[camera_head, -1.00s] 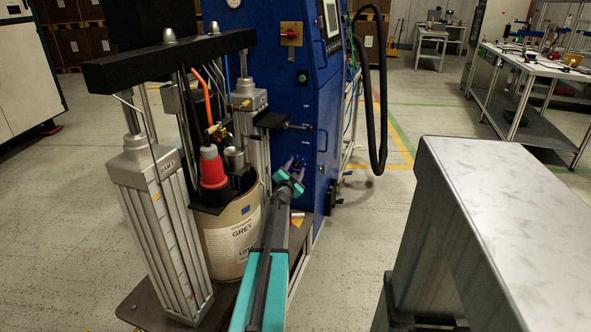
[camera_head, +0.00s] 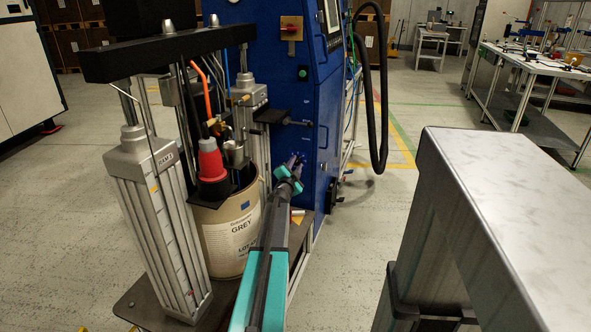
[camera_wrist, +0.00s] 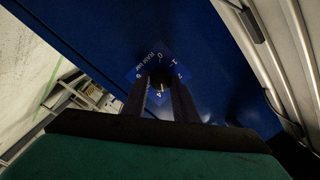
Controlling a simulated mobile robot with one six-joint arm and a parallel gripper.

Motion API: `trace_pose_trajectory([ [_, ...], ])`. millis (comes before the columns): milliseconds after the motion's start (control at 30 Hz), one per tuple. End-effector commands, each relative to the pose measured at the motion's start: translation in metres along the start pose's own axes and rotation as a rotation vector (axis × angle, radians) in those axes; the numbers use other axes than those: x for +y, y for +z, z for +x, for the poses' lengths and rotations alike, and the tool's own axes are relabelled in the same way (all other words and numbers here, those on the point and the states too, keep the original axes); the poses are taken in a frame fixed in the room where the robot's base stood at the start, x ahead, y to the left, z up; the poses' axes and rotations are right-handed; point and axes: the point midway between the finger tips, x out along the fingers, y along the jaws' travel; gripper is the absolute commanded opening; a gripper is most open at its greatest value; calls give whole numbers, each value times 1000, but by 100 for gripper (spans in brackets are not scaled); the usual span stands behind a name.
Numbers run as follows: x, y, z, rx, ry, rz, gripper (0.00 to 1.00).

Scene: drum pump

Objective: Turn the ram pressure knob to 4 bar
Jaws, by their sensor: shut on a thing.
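The ram pressure knob (camera_wrist: 160,82) is a small dark round knob on a blue dial plate with white numbers, seen in the wrist view. A pale mark on the knob faces the lower side, toward the 4, but it is too small and dark to read exactly. My gripper (camera_wrist: 164,95) has one finger on each side of the knob and is shut on it. In the head view my gripper (camera_head: 296,163) reaches the lower front of the blue cabinet (camera_head: 275,65), and the knob is hidden there by the fingers.
A black hose (camera_head: 378,110) hangs to the right of the cabinet. Open floor lies right of the cabinet.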

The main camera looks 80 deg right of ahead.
Motion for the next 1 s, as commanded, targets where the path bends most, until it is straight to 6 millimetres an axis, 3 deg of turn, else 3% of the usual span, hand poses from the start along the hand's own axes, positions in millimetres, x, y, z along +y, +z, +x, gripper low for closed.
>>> trace_pose_trajectory([
  [400,1,2,0,18,-17,220,4],
  [767,0,0,0,19,-18,238,4],
  [800,0,0,0,19,-18,238,29],
  [900,0,0,0,19,-18,238,44],
  [1000,0,0,0,19,-18,238,44],
])
